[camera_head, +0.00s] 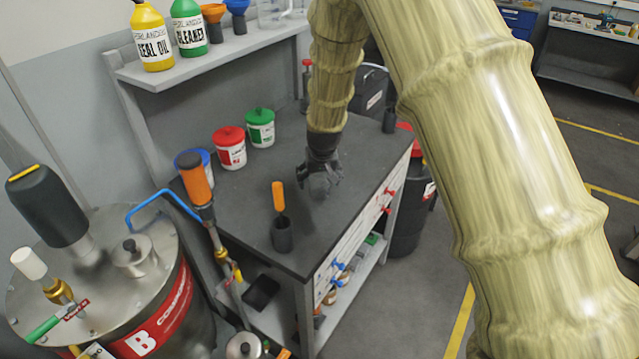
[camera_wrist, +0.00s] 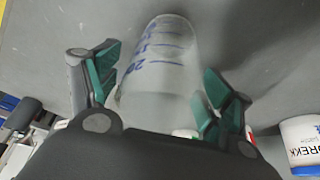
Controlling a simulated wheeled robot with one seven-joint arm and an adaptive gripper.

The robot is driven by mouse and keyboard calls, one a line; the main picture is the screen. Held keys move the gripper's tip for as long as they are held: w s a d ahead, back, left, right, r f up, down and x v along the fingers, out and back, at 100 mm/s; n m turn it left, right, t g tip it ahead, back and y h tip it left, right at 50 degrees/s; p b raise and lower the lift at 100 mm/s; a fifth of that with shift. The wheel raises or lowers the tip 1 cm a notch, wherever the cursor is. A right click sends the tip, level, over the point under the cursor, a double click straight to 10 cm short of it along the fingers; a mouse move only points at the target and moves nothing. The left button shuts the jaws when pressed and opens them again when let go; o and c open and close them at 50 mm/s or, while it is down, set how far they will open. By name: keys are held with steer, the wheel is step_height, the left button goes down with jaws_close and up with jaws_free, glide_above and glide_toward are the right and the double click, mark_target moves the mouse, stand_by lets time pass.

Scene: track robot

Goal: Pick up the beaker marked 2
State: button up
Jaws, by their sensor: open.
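A clear beaker (camera_wrist: 160,65) with blue graduation lines and numbers is in the wrist view, in the space between my two fingers. The lettering is partly legible; I cannot make out a clear 2 that marks it. My gripper (camera_wrist: 158,85) is open, with a green-padded finger on each side of the beaker. I cannot tell whether either pad touches it. In the head view my gripper (camera_head: 320,184) points down over the dark workbench top (camera_head: 245,205); the beaker is not clearly distinguishable there.
Jars with red (camera_head: 230,148) and green (camera_head: 261,128) lids stand at the bench's back left. A black holder (camera_head: 282,235) with an orange-handled tool stands near the front. Bottles (camera_head: 153,40) line the shelf. A large drum (camera_head: 150,270) stands left. Bare bench top surrounds my gripper.

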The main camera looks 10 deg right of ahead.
steer(key=c, duration=1)
